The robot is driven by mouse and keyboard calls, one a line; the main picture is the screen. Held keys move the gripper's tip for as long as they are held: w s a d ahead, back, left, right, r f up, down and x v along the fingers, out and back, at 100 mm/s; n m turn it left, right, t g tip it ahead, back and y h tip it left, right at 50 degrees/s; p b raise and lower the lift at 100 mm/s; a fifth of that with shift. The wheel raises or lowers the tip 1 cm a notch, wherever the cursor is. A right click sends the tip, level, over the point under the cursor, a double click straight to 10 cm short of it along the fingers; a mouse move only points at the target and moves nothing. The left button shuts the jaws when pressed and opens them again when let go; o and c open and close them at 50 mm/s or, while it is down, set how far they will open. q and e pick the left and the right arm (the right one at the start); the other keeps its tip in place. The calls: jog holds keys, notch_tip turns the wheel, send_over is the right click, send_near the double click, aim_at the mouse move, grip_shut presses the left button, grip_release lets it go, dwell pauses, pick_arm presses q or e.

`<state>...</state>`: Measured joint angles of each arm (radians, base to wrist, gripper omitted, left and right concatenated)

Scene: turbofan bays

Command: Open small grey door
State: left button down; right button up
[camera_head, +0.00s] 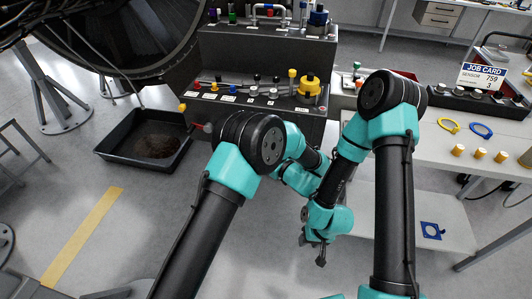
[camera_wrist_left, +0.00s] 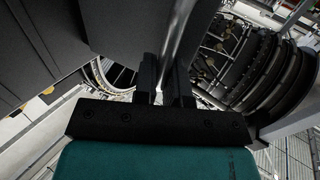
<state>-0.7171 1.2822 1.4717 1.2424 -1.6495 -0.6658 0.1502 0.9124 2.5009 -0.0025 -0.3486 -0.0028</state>
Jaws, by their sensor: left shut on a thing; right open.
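In the left wrist view, my left gripper (camera_wrist_left: 166,88) is shut on a bare metal bar handle (camera_wrist_left: 178,40) that runs up between its fingers. A dark grey panel (camera_wrist_left: 120,22) lies right behind the handle; it looks like the small grey door, but how far it stands open cannot be told. In the head view, my left arm reaches towards the grey console and its gripper is hidden behind its own links. The door does not show clearly in the head view.
The grey console (camera_head: 255,97) bears knobs and levers. A black drip tray (camera_head: 120,138) lies on the floor under the large engine (camera_head: 110,35). At right, a white bench (camera_head: 440,150) carries rings, brass pieces and a job card (camera_head: 483,76).

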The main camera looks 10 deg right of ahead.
pick_arm(q)
jog(key=shift+s+d, duration=0.1)
jog(key=shift+d, duration=1.9)
jog(key=c, duration=1.2)
grip_release()
jog(key=shift+a, duration=0.15)
